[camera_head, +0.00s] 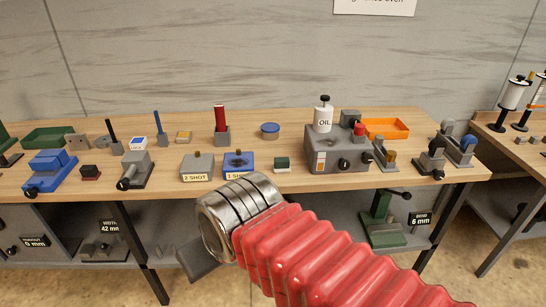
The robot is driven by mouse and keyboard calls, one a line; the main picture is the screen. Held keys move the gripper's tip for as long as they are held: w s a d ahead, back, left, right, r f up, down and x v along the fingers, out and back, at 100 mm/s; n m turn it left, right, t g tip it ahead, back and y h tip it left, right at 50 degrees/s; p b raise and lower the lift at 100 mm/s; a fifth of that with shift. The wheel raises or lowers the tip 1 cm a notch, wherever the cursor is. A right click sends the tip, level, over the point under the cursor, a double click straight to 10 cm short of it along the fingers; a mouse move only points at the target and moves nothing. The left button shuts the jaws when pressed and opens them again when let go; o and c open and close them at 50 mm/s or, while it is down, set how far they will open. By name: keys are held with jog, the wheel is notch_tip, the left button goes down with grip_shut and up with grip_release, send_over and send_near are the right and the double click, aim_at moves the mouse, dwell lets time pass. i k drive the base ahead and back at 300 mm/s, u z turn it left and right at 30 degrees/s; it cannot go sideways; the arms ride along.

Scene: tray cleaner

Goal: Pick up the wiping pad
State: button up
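A small block with a dark green top and a paler front (282,164) sits near the front edge of the bench, between the blue "1 SHOT" block and the grey oil machine. It looks most like a wiping pad. A small dark red and black block (90,172) lies farther left, so I cannot be sure which is the pad. My red ribbed arm reaches in from the lower right and ends in a metal wrist. My gripper (203,261) shows only as a grey piece below the wrist, in front of the bench. Its fingertips are mostly hidden. The green-topped block stands apart from it.
The wooden bench (330,185) holds "2 SHOT" (197,167) and "1 SHOT" (239,163) blocks, an oil machine (335,150), an orange tray (387,128), a green tray (50,137) and several upright tools. A lower shelf holds more fixtures. A second bench stands at right.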

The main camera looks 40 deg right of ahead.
aim_at(281, 165)
jog(key=z, duration=0.25)
jog(key=i, duration=1.05)
jog(key=z, duration=0.4)
